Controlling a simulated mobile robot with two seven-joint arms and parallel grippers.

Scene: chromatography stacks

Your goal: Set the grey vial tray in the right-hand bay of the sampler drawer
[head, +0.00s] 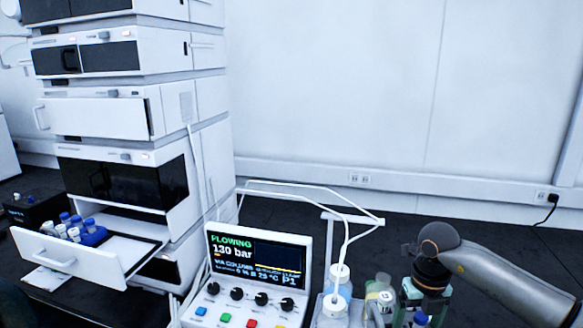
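The sampler drawer (72,258) is pulled open at the lower left of the head view. A blue tray (92,237) with several vials, some blue-capped and some pale-capped, sits in its left part. The right-hand bay (128,250) looks empty, with a pale floor. I cannot make out a grey vial tray anywhere. My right arm comes in from the right edge and its wrist bends down among the bottles. My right gripper (427,290) is at the bottom, too small and cluttered to read its fingers. My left gripper is not in view.
The white instrument stack (130,110) rises above the drawer. A control panel (252,275) with a lit screen stands in the lower middle. Bottles (340,285) with white tubing stand between it and my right arm. A dark box (30,210) sits left of the drawer.

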